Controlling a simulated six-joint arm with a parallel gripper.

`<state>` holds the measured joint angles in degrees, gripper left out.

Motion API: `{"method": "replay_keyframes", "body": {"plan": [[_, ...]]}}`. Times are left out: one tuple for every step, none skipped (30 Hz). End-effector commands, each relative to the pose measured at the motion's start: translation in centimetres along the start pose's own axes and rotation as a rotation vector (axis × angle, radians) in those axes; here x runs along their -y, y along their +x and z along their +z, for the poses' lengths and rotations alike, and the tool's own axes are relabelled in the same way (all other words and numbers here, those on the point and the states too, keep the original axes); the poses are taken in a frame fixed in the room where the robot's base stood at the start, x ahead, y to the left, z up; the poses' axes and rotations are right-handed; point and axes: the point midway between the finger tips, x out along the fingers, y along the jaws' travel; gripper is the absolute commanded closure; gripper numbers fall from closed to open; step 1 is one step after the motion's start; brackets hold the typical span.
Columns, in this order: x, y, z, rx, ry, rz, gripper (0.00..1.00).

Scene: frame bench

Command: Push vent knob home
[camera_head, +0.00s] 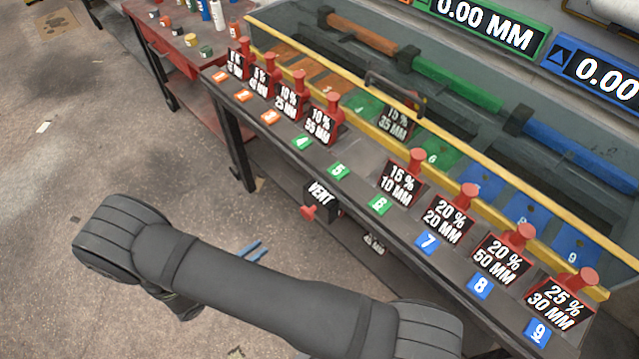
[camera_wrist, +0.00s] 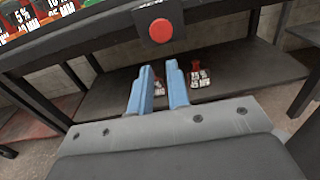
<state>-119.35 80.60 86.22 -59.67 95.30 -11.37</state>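The vent knob (camera_head: 308,212) is a red button sticking out from a dark box labelled VENT (camera_head: 322,195) under the bench's front edge. In the wrist view the red knob (camera_wrist: 160,31) shows face-on at the top centre, on its grey box (camera_wrist: 141,18). My gripper (camera_head: 258,249) has blue fingers and is left of and below the knob in the head view. In the wrist view my gripper (camera_wrist: 159,68) points toward the knob, its fingertips just below it in the picture and apart from it. The fingers are parted by a narrow gap with nothing between them.
The bench (camera_head: 262,151) carries a row of red-topped weights (camera_head: 448,214) with numbered tags along its front. A clear cover with a yellow edge (camera_head: 470,150) stands behind. A lower shelf (camera_wrist: 230,69) holds weights (camera_wrist: 198,78). Open floor (camera_head: 120,130) lies left of the bench.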

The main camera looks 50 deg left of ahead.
Motion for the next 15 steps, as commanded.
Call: {"method": "replay_keyframes", "body": {"plan": [[0.0,0.0,0.0,0.0,0.0,0.001,0.94],[0.0,0.0,0.0,0.0,0.0,0.001,1.0],[0.0,0.0,0.0,0.0,0.0,0.0,1.0],[0.0,0.0,0.0,0.001,0.0,0.0,1.0],[0.0,0.0,0.0,0.001,0.0,0.0,1.0],[0.0,0.1,0.0,0.001,0.0,0.0,1.0],[0.0,0.2,0.0,0.001,0.0,-0.001,1.0],[0.0,0.5,0.0,0.001,0.0,-0.001,1.0],[0.0,0.8,0.0,0.001,0.0,-0.003,1.0],[0.0,1.2,0.0,0.001,0.0,-0.003,1.0],[0.0,1.6,0.0,0.002,0.0,-0.003,1.0],[0.1,2.3,0.0,0.002,-0.001,-0.003,1.0],[0.1,2.9,0.0,0.002,-0.001,-0.005,1.0],[0.1,3.4,0.0,0.002,-0.001,-0.004,1.0],[0.1,4.3,0.0,0.001,-0.002,-0.005,1.0]]}}
